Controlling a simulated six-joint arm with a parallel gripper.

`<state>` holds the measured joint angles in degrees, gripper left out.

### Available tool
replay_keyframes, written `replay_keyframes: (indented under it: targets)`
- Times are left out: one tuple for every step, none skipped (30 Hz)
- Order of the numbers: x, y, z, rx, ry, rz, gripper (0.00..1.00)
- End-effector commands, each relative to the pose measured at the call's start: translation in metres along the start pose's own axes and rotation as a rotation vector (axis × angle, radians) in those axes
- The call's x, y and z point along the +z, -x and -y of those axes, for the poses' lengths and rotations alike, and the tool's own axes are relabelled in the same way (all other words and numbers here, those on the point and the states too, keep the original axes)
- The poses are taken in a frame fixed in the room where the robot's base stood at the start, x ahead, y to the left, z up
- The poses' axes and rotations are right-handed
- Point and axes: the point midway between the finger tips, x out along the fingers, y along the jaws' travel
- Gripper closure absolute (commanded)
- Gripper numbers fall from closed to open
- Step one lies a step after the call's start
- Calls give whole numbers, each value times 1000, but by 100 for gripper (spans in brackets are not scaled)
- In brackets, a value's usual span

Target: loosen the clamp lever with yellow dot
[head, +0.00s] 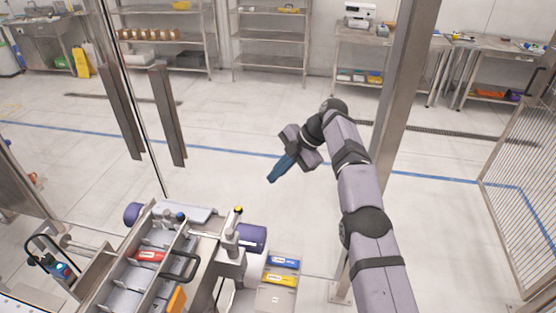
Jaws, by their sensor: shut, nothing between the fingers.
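The clamp lever with the yellow dot (238,210) is at the top of a grey clamp post, right of the metal tray at the lower middle of the head view. A second lever or knob with a blue dot (181,217) is to its left, near the tray's far end. My gripper (271,179) is shut and empty. Its blue fingers point down and left, in the air above and to the right of the yellow-dot lever in the picture. It is apart from everything.
The divided metal tray (112,287) has a black handle (184,266) on its right. Purple rollers (252,237) lie beside the clamp. Blue and yellow boxes (281,280) sit right of it. A steel post (397,110) stands behind my arm. Open floor surrounds my gripper.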

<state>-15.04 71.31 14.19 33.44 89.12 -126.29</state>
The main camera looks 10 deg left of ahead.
Motion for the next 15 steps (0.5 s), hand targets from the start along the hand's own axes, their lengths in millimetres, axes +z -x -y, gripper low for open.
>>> replay_keyframes:
  targets:
    - [-1,7,-2,-1,-2,-1,100]
    - [-1,7,-3,-1,-2,-1,100]
    - [0,8,-3,-1,-2,-1,100]
    - [0,9,-4,-1,-2,-1,100]
    - [0,10,-4,-1,-2,0,100]
    - [1,11,-4,0,-2,0,100]
    - [1,12,-4,0,-2,0,100]
    - [1,12,-4,0,-2,0,100]
    - [2,12,-5,0,-2,0,100]
    - [2,12,-5,0,-2,0,100]
    - [2,12,-5,0,-2,0,100]
    - [2,13,-4,0,-1,0,100]
    - [3,13,-4,0,-1,0,100]
    - [3,12,-4,0,-1,0,100]
    - [3,12,-4,0,-1,0,100]
